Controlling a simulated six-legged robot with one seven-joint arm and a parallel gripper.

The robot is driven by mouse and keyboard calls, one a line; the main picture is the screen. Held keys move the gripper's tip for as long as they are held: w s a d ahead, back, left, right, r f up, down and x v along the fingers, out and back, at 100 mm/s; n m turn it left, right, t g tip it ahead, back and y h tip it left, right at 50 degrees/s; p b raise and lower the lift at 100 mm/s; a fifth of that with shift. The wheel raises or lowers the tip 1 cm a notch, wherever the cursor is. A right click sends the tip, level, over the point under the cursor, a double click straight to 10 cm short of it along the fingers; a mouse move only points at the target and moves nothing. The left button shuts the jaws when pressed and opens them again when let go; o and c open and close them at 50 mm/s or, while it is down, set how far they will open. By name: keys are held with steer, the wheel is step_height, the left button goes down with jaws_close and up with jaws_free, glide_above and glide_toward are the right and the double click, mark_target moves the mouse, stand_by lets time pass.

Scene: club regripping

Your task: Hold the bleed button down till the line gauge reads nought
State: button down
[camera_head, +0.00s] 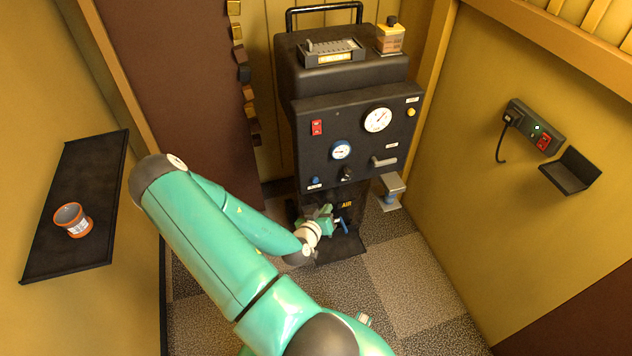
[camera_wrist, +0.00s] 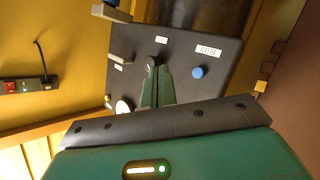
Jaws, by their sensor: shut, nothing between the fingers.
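The blue button (camera_head: 315,181) sits low on the left of the black machine's panel (camera_head: 330,110). In the wrist view it is a round blue cap (camera_wrist: 198,71) beside a small white label too blurred to read surely. A small blue-rimmed gauge (camera_head: 340,150) and a larger white gauge (camera_head: 378,119) are on the same panel; I cannot read their needles or tell which is the line gauge. My gripper (camera_head: 325,211) is below the panel, in front of the machine's lower part. Its fingers (camera_wrist: 154,75) are shut and empty, in line with a black knob, apart from the blue button.
The panel also carries a red switch (camera_head: 317,127), a black knob (camera_head: 347,174), a grey lever (camera_head: 384,161) and a yellow button (camera_head: 411,112). A grey block (camera_head: 391,188) juts out at lower right. A socket (camera_head: 535,128) and shelf are on the right wall; a left shelf holds an orange-rimmed tin (camera_head: 73,219).

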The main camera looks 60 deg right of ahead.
steer(key=w+d, duration=0.6)
steer(key=shift+w, duration=0.15)
stand_by(0.4)
steer(key=shift+w+d, duration=0.1)
steer(key=shift+d, duration=0.15)
stand_by(1.7)
steer(key=shift+w+d, duration=0.15)
steer(key=shift+w, duration=0.05)
steer(key=shift+w+d, duration=0.35)
steer(key=shift+d, duration=0.05)
stand_by(1.7)
steer(key=shift+a, duration=0.1)
stand_by(0.9)
steer(key=shift+s+a, duration=0.6)
steer(key=shift+s, duration=0.05)
steer(key=shift+s+a, duration=1.75)
steer(key=shift+s, duration=0.05)
